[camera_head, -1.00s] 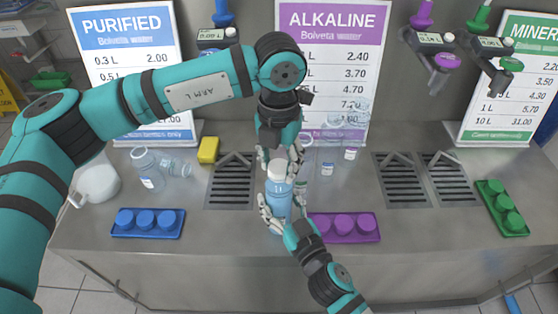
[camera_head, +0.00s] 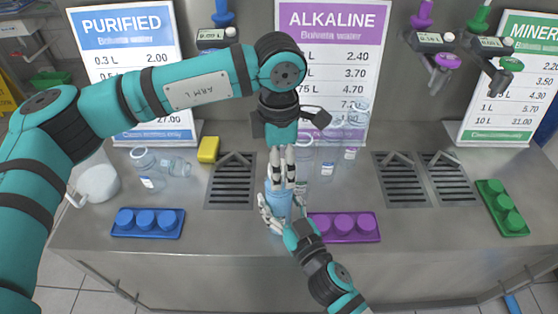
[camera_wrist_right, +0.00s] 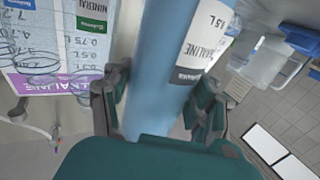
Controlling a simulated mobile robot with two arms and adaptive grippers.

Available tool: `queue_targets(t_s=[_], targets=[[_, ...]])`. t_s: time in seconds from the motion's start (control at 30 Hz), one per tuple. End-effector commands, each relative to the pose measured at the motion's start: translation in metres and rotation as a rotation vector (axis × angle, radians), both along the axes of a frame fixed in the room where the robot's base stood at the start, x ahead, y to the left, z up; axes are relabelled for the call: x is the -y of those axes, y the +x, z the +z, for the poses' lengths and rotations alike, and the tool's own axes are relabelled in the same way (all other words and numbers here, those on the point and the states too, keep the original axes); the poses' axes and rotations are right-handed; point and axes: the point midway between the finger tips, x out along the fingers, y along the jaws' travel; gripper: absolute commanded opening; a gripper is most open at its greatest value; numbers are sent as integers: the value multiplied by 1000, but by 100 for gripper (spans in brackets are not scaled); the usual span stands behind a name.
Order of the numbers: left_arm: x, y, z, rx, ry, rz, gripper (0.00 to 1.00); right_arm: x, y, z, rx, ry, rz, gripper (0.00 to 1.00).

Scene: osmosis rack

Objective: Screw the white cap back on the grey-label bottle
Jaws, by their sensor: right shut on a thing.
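A blue bottle (camera_head: 279,203) stands upright at the front middle of the counter. My right gripper (camera_head: 278,217) is shut around the bottle's body, with a finger on each side. It also shows in the right wrist view (camera_wrist_right: 158,105). My left gripper (camera_head: 283,172) points straight down over the bottle's top. Its fingers hide the white cap, so I cannot tell whether they grip it.
A purple tray with caps (camera_head: 343,228) is just right of the bottle. A blue tray (camera_head: 148,226) lies left, a green one (camera_head: 502,208) far right. Clear bottles (camera_head: 327,160) stand behind. A yellow sponge (camera_head: 208,149) lies by a drain grate (camera_head: 230,186).

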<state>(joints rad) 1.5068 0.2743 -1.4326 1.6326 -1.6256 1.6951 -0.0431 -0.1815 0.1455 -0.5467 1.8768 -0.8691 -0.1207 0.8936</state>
Motion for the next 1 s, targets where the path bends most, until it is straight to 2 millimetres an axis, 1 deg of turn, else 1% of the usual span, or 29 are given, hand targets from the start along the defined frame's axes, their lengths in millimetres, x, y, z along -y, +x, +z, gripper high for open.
queue_targets(t_s=[0.17, 0.27, 0.37, 0.6, 0.7, 0.83, 1.0], targets=[[0, 0, 0, 0, 0, 0, 68, 0, 0, 0, -1, 0, 0, 0], [0, 0, 6, 1, -1, 1, 68, 0, 0, 0, -1, 0, 0, 0], [1, 1, 20, 3, -1, 1, 68, 0, 0, 0, -1, 0, 0, 0], [1, 1, 72, 4, -1, 1, 68, 0, 0, 0, -1, 0, 0, 0], [0, 1, 91, 3, -1, 2, 68, 0, 0, 0, -1, 0, 0, 0], [1, 1, 109, 2, -1, 1, 68, 0, 0, 0, -1, 0, 0, 0], [0, 0, 119, 0, 1, 0, 68, 0, 0, 0, 0, 0, 0, 0]])
